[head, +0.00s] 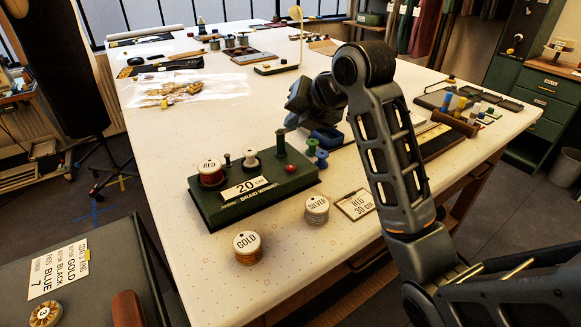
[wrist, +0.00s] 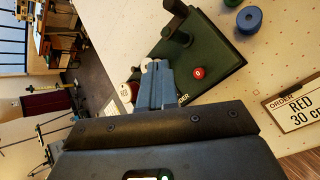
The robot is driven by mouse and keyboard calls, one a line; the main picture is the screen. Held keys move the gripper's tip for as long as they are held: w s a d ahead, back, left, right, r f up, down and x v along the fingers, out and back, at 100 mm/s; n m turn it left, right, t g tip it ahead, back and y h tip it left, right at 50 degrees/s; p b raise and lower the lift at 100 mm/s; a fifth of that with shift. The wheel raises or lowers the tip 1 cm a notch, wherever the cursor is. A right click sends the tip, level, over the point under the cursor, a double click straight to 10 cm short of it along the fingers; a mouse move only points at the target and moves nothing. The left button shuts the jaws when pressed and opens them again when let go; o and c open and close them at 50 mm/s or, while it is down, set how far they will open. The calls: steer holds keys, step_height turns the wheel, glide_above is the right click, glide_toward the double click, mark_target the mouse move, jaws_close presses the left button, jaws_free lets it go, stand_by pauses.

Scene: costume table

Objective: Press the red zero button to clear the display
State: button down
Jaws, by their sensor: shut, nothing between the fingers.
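A dark green braid winder (head: 225,209) stands on the pale table. Its white display (head: 245,188) reads 20 cm. The red zero button (head: 291,168) is a small red knob on the right part of the winder's top. It also shows in the wrist view (wrist: 198,73), marked with a 0 and uncovered. My gripper (wrist: 156,64) is shut and empty. In the wrist view its blue-grey fingertips are over the winder, to the left of the button and apart from it in the picture; their height above it is unclear. In the head view my arm hides most of the gripper.
A red spool (head: 211,172) sits on the winder's left. Gold (head: 248,248) and silver (head: 317,209) spools stand in front, beside an order card (head: 356,204) reading RED 30 cm. Small green and blue spools (head: 322,158) stand right of the winder.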

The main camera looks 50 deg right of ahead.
mark_target(294, 170)
steer(key=shift+f+b, duration=2.95)
steer(key=shift+f, duration=1.25)
steer(key=shift+f, duration=0.1)
steer(key=shift+f+b, duration=0.3)
steer(key=shift+b, duration=0.15)
steer(key=shift+f+b, duration=0.45)
steer(key=shift+f, duration=0.05)
steer(key=shift+r, duration=0.1)
steer(key=shift+r+p, duration=0.65)
steer(key=shift+r, duration=0.2)
step_height(294, 170, up, 5)
steer(key=p, duration=0.3)
steer(key=shift+p, duration=0.3)
